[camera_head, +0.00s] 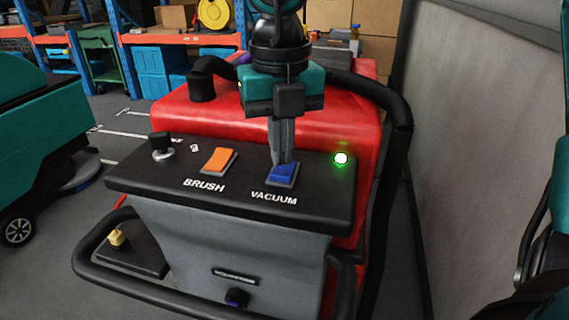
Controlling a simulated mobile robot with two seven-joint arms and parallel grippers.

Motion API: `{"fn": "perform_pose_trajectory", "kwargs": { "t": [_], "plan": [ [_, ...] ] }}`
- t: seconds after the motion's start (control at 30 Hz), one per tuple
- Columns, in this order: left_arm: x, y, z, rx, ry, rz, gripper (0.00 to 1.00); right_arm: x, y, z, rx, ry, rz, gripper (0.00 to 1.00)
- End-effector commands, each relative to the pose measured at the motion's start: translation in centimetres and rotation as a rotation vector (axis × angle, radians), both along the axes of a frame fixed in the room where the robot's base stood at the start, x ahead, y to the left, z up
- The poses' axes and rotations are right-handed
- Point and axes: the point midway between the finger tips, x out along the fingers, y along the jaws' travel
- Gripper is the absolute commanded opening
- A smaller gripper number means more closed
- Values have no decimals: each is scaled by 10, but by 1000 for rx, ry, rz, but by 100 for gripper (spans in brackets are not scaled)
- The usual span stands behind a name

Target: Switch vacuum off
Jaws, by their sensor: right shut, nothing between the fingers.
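A red floor scrubber (345,120) stands in front of me with a black control panel (140,182) on top. A blue rocker switch (283,175) sits above the word VACUUM on the panel. A green light (341,158) glows to its right. My right gripper (281,160) points down with its fingers together and empty. Its tips are at the upper edge of the blue switch and hide a little of it; I cannot tell whether they press on it. My left gripper is not in view.
An orange BRUSH switch (219,160) and a key knob (162,146) lie left on the panel. A black hose (398,105) curves along the machine's right side, near a grey wall (480,140). A teal machine (40,120) stands at left, with shelves behind.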

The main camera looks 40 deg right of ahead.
Motion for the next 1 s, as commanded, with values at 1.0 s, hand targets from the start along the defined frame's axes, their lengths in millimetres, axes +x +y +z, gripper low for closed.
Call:
{"fn": "perform_pose_trajectory", "kwargs": {
  "t": [1.0],
  "plan": [
    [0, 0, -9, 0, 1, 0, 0, 0, 0, -8, 0, -1, 0, 0]
  ]
}}
